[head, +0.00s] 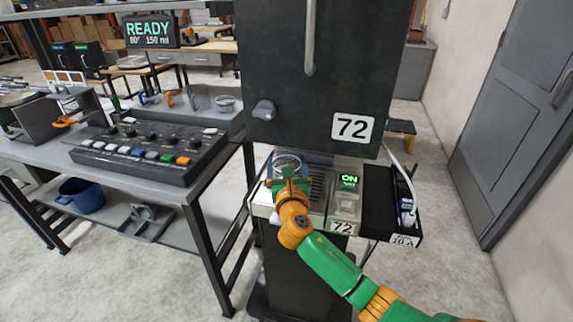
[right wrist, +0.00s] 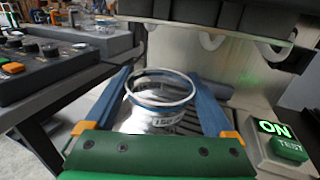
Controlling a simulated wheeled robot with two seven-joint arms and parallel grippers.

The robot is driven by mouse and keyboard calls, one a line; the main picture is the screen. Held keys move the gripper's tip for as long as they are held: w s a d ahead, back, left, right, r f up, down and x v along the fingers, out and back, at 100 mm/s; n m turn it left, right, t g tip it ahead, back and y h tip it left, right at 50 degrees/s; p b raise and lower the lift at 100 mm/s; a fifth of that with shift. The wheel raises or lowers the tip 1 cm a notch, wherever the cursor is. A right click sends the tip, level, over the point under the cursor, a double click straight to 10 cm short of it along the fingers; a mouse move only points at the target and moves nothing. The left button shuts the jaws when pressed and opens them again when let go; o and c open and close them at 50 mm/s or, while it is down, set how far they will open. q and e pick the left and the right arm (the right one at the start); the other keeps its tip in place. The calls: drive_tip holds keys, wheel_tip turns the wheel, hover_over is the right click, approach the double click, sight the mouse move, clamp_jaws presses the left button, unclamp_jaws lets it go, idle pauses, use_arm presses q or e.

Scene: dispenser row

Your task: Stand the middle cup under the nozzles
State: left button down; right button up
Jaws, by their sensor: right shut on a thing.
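A clear cup with a blue band below its rim and a dark "150" mark (right wrist: 160,112) stands upright between the blue fingers of my right gripper (right wrist: 160,85). Its rim also shows in the head view (head: 287,160), at the left part of the dispenser's drip tray (head: 318,190). My right gripper (head: 289,172) is shut on the cup from the front. The cup's base is mostly hidden, so I cannot tell whether it touches the grating. In the right wrist view, a curved pale nozzle (right wrist: 212,41) hangs behind and above the cup. My left gripper is not in view.
The dark dispenser body marked 72 (head: 320,75) overhangs the tray. A green-lit ON display (head: 349,180) and a black side holder (head: 393,205) are right of the tray. The left table carries a button console (head: 150,145) and several small vessels, including a glass one (head: 227,103).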

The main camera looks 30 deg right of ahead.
drive_tip(key=shift+f+b, duration=0.35)
drive_tip(key=shift+f, duration=0.2)
